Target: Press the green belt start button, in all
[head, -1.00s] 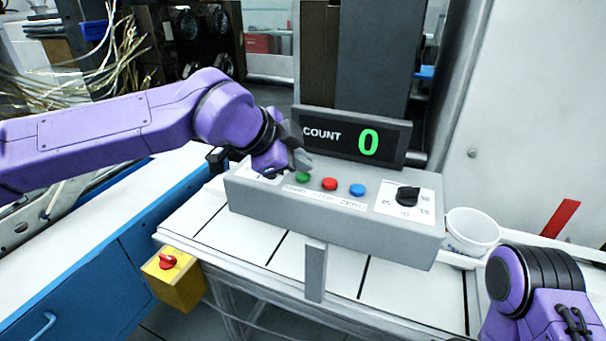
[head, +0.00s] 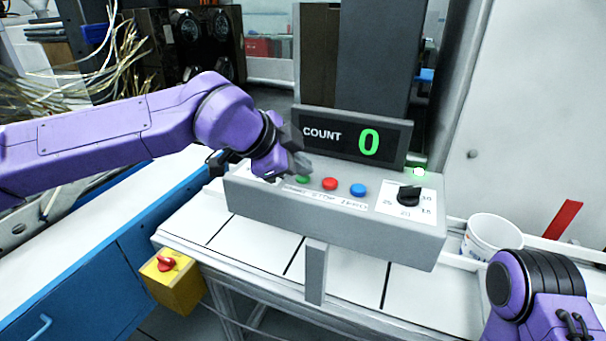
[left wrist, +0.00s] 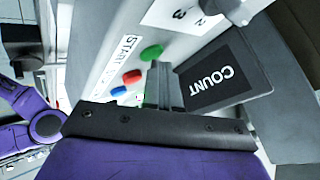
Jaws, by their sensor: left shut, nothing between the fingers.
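The green button (head: 302,179) is the leftmost of the coloured buttons on the grey control box (head: 330,207), partly hidden behind my left gripper. It also shows in the left wrist view (left wrist: 151,52), right by the fingertips. My left gripper (head: 301,166) is shut and empty, its tips over the green button's upper edge; I cannot tell whether they touch it. A green lamp (head: 419,171) glows at the box's top right. My right arm shows at the lower right, but its gripper is out of view.
A red button (head: 330,184) and a blue button (head: 358,190) sit beside the green one, with a black dial (head: 408,196) further right. The COUNT display (head: 352,138) behind reads 0. A white belt (head: 340,268) runs in front, with a white tub (head: 491,238) at right.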

